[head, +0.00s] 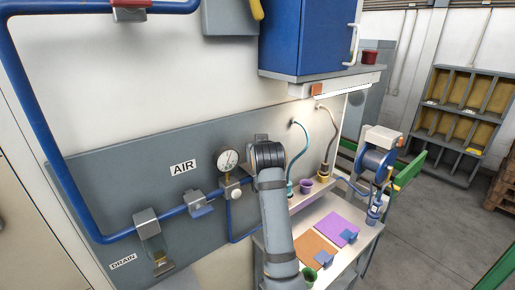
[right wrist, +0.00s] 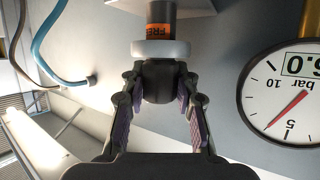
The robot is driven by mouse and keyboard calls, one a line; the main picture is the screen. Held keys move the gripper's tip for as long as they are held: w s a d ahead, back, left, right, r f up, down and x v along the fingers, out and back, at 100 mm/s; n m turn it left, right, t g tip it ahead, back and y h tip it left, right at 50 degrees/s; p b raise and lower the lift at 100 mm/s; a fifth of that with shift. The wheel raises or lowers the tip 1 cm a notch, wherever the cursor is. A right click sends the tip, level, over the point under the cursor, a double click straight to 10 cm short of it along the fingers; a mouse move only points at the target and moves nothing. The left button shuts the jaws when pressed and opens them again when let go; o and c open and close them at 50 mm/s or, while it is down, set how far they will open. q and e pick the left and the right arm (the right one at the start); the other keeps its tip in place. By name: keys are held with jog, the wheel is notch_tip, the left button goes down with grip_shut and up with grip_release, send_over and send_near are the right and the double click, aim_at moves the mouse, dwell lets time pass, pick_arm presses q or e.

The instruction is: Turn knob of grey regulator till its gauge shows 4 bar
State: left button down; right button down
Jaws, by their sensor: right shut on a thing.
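In the right wrist view, which looks upside down, a dark knob (right wrist: 158,84) sits against a pale ring on the grey regulator (right wrist: 160,12), whose orange label is partly cut off. My right gripper (right wrist: 158,98) is shut on this knob, with a finger on either side. A round white gauge (right wrist: 262,105) stands at the right, cut by the frame edge. Its red needle lies a little past 5 on the 10 side, near 6 bar. In the head view, my right gripper (head: 266,155) is at the grey panel and hides the knob. My left gripper is out of view.
A bench (head: 372,232) with purple and orange mats stands below. A blue cabinet (head: 305,35) overhangs the bench.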

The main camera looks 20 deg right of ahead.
jog(key=c, duration=1)
grip_release()
notch_tip(320, 180, up, 10)
jog(key=shift+f, duration=0.1)
